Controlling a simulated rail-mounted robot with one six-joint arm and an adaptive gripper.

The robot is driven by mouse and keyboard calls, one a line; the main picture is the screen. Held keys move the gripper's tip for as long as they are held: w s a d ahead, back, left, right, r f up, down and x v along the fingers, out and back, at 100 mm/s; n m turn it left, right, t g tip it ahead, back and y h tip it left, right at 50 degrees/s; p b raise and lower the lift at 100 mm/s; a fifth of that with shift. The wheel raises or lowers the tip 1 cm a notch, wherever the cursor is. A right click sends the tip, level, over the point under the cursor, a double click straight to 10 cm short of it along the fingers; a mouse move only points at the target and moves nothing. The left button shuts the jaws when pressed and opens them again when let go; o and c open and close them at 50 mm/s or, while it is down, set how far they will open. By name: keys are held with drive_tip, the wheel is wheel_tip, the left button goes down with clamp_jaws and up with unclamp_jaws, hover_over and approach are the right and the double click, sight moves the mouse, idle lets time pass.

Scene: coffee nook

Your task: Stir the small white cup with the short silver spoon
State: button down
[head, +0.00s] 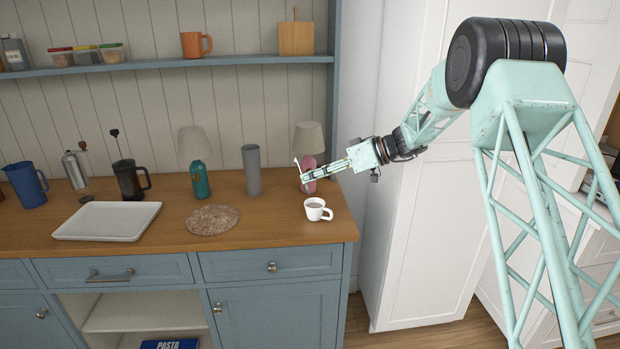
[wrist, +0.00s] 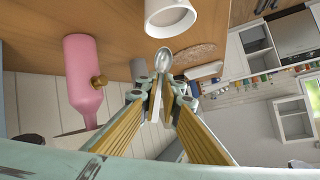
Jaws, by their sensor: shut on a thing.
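The small white cup (head: 316,209) stands upright near the right end of the wooden counter, with a greyish liquid inside. In the wrist view the cup (wrist: 168,18) shows at the top, cut off by the frame edge. My gripper (head: 303,179) is above the counter, behind and slightly left of the cup. In the wrist view my gripper (wrist: 160,95) is shut on the short silver spoon (wrist: 164,60), whose bowl points toward the cup. The spoon appears apart from the cup; its handle is mostly hidden between the fingers.
A pink lamp (head: 309,170) stands close behind my gripper and shows large in the wrist view (wrist: 84,80). A grey tumbler (head: 251,170), a teal lamp (head: 201,178) and a round mat (head: 212,220) are to the left. A white tray (head: 76,232) lies farther left.

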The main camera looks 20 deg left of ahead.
drive_tip(key=shift+r, duration=0.1)
drive_tip(key=shift+r, duration=2.4)
